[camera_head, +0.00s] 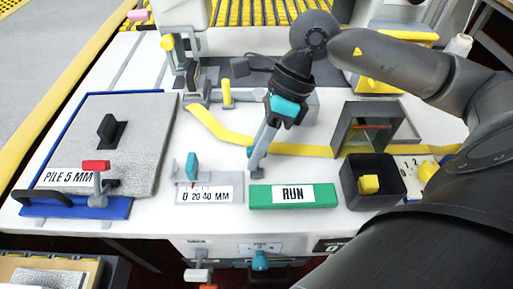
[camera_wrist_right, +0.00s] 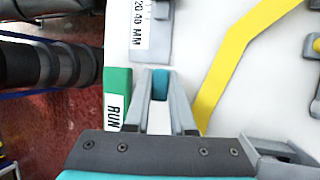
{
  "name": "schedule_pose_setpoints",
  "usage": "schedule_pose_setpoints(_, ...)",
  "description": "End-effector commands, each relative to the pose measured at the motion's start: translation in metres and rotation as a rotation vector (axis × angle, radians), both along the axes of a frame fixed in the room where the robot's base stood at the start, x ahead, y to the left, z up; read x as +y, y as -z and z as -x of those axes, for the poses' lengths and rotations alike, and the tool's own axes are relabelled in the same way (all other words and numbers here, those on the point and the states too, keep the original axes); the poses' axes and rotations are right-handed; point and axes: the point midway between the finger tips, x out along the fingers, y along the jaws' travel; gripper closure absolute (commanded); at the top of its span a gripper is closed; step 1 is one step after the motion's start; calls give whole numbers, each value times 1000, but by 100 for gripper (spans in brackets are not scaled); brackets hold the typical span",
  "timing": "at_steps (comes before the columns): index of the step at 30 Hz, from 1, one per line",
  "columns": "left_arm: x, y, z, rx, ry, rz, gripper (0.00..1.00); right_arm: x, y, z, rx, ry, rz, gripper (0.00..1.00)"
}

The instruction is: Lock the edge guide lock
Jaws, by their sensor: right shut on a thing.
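My right gripper (camera_head: 257,163) reaches down to the white table just behind the green RUN block, pointing down. It is shut on a small teal knob (camera_wrist_right: 160,84), which shows between its fingers in the right wrist view. In the head view the fingers largely hide this knob. I cannot tell from the frames whether this knob is the edge guide lock. A grey guide with a 0 20 40 MM scale (camera_head: 209,195) and an upright teal tab (camera_head: 191,167) stands to the left of the gripper. My left gripper is not in view.
The green RUN block (camera_head: 293,195) lies close in front of the gripper. A yellow strip (camera_head: 222,129) runs behind it. A black bin (camera_head: 370,181) with a yellow block stands at right. A grey rug sample (camera_head: 132,125) on a blue-edged board lies at left.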

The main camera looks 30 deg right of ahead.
Motion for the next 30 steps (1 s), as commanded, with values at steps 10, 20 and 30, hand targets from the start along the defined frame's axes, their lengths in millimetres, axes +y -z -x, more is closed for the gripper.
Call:
schedule_pose_setpoints(10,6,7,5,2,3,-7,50,-4,2,-7,113,5,-69,100)
schedule_pose_setpoints(20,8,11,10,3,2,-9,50,-7,5,-10,213,0,-129,100)
schedule_pose_setpoints(30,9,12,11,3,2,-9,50,-7,5,-10,214,1,-130,72)
